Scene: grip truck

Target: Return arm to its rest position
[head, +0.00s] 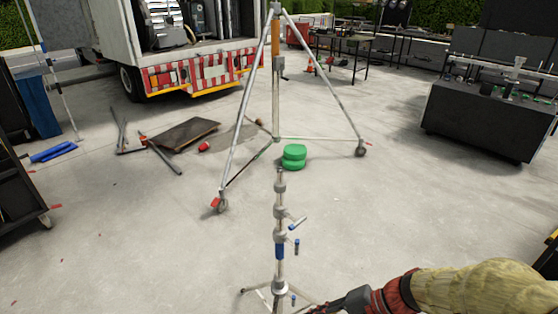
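My arm enters at the bottom right, with a pale yellow covered section and a red section. My gripper (325,307) is dark and sits at the bottom edge, partly cut off by the frame. Its fingers point left toward the lower part of a slim silver stand (279,215). I cannot tell whether they touch the stand or whether they are open or shut. The stand is upright, with several collars, small side knobs and blue parts, and its legs spread at the bottom edge.
A large wheeled silver tripod (353,122) stands behind, with green discs (293,157) on the floor by it. A truck (205,72) is at the back left. A dark control desk (480,120) is at right, a dark cart (15,170) at left. Open concrete lies between.

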